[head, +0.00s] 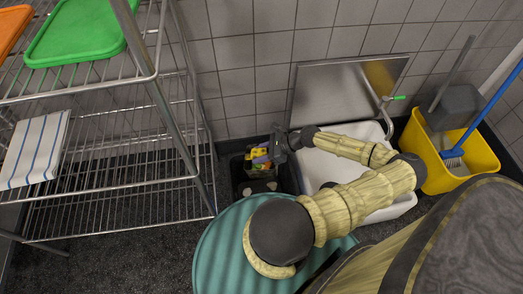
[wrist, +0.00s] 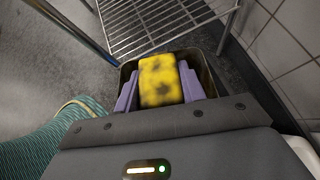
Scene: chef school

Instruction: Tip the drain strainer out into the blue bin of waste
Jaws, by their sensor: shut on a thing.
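My gripper (head: 264,157) is at the back middle of the head view, over a dark square bin (head: 237,180). Its purple fingers are shut on a yellow block with dark spots (wrist: 160,78), which fills the space between them in the wrist view. In the head view the yellow held thing (head: 257,153) shows small, with bits of red and green by it. I cannot tell whether it is the drain strainer. The dark bin's rim (wrist: 208,75) shows behind the fingers in the wrist view. No bin that is clearly blue shows.
A wire rack (head: 120,150) stands at left, with a green board (head: 78,33) and striped cloth (head: 35,148). A white basin (head: 330,172) is right of the bin. A teal ribbed round thing (head: 222,245) is in front. A yellow mop bucket (head: 440,165) stands far right.

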